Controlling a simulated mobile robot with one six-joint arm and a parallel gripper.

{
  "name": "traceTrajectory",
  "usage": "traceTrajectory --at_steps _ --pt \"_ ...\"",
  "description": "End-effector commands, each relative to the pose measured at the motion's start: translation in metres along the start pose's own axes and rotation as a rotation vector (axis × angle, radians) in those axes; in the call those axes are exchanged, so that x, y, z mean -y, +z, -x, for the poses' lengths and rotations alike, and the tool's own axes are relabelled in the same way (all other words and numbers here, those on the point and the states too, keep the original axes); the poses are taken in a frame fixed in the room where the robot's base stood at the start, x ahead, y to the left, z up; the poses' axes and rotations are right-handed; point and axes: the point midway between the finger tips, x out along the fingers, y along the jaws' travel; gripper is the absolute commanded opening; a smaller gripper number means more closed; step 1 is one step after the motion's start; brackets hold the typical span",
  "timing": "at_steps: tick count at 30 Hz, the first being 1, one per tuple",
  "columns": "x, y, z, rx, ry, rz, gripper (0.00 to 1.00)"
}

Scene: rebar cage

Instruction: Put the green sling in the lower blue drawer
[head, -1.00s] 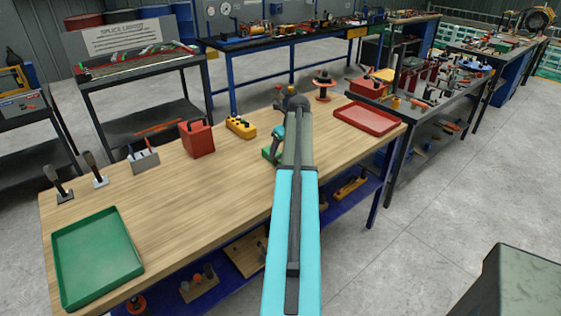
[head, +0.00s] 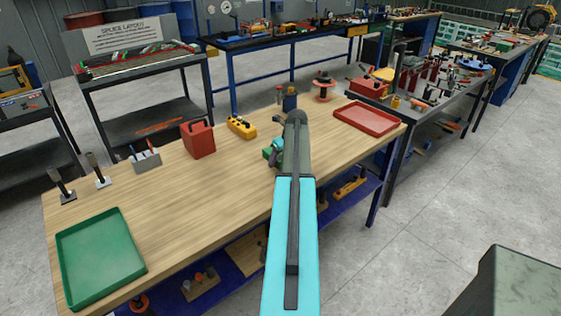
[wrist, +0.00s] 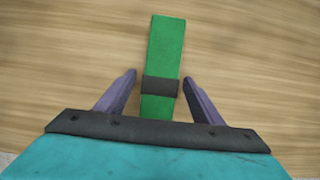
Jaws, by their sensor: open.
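The green sling (wrist: 166,50) lies on the wooden tabletop in the wrist view, a flat green strip with a dark band around it. My gripper (wrist: 159,80) is open, with one finger on each side of the strip near the band. The fingers look clear of the sling; I cannot tell their height above the table. In the head view a small green part of the sling (head: 268,153) shows beside my wrist, and my arm hides the fingers. I cannot clearly make out the lower blue drawer; a blue cabinet (head: 507,85) stands under the far right bench.
The wooden workbench (head: 190,210) holds a green tray (head: 98,258), a red tray (head: 367,118), a red box (head: 198,139) and a yellow block (head: 241,127). A blue lower shelf (head: 222,287) carries tools. The tabletop's middle is clear, and open floor lies to the right.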

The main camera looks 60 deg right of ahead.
Motion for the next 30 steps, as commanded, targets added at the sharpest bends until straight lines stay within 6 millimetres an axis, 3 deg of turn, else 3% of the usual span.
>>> traceTrajectory --at_steps 16,26,30 --pt "0.0004 -0.0004 -0.0002 0.0 0.0 -0.001 0.59" --pt "0.0006 -0.0006 -0.0001 0.0 0.0 -0.001 0.04" --pt "0.0008 0.0001 0.0008 0.001 -0.001 -0.001 0.0"
